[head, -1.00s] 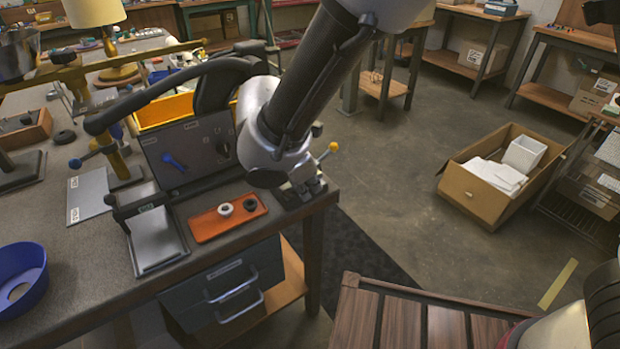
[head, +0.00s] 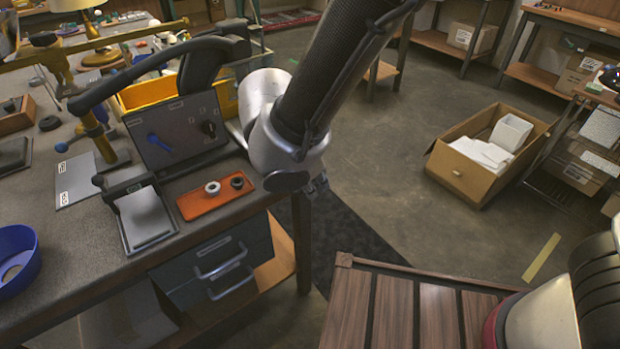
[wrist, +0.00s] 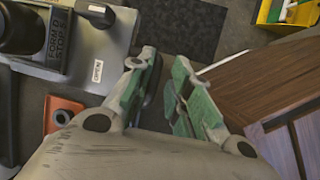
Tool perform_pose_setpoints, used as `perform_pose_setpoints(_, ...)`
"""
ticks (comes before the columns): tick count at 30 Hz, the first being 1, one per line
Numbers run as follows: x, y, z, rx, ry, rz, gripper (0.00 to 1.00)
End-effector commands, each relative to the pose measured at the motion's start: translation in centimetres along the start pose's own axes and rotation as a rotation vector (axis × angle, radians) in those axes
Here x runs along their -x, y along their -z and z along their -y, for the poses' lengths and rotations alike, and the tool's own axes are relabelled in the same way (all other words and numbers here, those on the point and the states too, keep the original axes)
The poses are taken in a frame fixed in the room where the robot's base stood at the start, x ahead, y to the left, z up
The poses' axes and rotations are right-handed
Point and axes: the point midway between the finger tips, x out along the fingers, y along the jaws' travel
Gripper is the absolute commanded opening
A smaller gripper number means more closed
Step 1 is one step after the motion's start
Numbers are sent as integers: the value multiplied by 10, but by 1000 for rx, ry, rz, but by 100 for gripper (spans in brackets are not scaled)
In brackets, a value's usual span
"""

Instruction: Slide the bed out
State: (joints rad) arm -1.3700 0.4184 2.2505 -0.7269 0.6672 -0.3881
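My gripper (head: 318,186) hangs just right of the bench corner in the head view, partly hidden by my arm. In the wrist view my gripper (wrist: 165,92) has its green-padded fingers apart with nothing between them. A grey labelled panel (wrist: 98,42) lies left of the fingers there.
An orange tray (head: 190,208) with two small rings lies near the bench edge, above drawers with handles (head: 220,272). A slatted wooden surface (head: 400,310) is at the bottom. A cardboard box (head: 460,178) stands on the floor at right. Open floor lies between.

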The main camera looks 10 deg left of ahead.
Motion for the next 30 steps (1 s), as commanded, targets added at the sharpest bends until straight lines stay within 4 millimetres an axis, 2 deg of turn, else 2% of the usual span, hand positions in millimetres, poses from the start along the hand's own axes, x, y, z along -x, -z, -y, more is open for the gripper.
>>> perform_pose_setpoints(2, -1, -1, 1, 0, 2, 2, 33)
perform_pose_setpoints(11, 1, 0, -1, -1, -1, 0, 33)
perform_pose_setpoints(14, 8, 0, -2, -2, -3, -1, 33)
perform_pose_setpoints(17, 25, 1, -2, -1, -6, -2, 33)
perform_pose_setpoints(24, 79, 1, -1, -2, -5, -3, 33)
perform_pose_setpoints(30, 110, 0, 0, 0, -2, 0, 33)
